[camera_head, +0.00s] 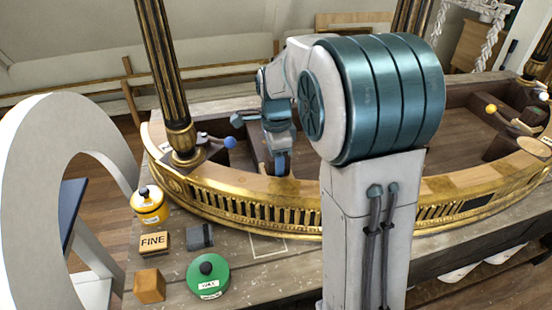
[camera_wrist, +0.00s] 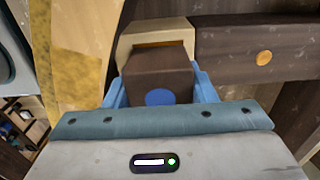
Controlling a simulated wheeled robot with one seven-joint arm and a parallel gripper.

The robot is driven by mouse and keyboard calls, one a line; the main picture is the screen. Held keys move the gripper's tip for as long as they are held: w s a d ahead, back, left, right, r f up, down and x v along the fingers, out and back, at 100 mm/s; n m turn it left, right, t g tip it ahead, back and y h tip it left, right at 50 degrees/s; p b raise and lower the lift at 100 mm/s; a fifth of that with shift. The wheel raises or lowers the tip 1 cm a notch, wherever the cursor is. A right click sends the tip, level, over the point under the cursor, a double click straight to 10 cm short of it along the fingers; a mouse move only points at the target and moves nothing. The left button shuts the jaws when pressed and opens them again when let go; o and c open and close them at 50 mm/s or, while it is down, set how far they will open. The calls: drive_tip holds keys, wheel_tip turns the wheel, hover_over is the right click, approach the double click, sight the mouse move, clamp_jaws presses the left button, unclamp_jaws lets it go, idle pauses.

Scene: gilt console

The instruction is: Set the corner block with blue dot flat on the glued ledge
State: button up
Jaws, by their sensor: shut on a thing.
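My gripper (camera_wrist: 160,88) is shut on the corner block (camera_wrist: 158,74), a dark brown wooden block with a blue dot on its near face. The blue fingers show on both sides of it in the wrist view. A pale wooden ledge (camera_wrist: 128,44) with an amber glue strip (camera_wrist: 160,43) lies just beyond the block, which hides part of it. I cannot tell whether block and ledge touch. In the head view my gripper (camera_head: 281,164) is inside the curved gilt frame, low behind its front rail; the block and ledge cannot be made out there.
A dark rail with an orange dot (camera_wrist: 264,57) runs right of the ledge. The gilt front rail (camera_head: 255,203) curves before my gripper, and a black-and-gold leg (camera_head: 166,75) rises at left. A yellow pot (camera_head: 148,206), FINE block (camera_head: 154,242) and green WAX tin (camera_head: 208,275) stand front left.

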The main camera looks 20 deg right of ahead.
drive_tip(key=shift+a, duration=0.1)
drive_tip(key=shift+f, duration=0.3)
idle(0.8)
drive_tip(key=o, duration=1.1)
wheel_tip(320, 180, up, 13)
drive_tip(key=shift+f, duration=0.1)
drive_tip(key=s+f+n+t, duration=0.1)
drive_tip(key=s+f+n, duration=0.2)
drive_tip(key=s+n, duration=0.3)
drive_tip(key=s+f+n+t, duration=0.1)
drive_tip(key=s+f+n, duration=0.2)
drive_tip(key=s+n, duration=0.3)
drive_tip(key=s+f+n+t, duration=0.1)
drive_tip(key=s+f+n, duration=0.3)
drive_tip(key=s, duration=0.5)
drive_tip(key=shift+n, duration=1)
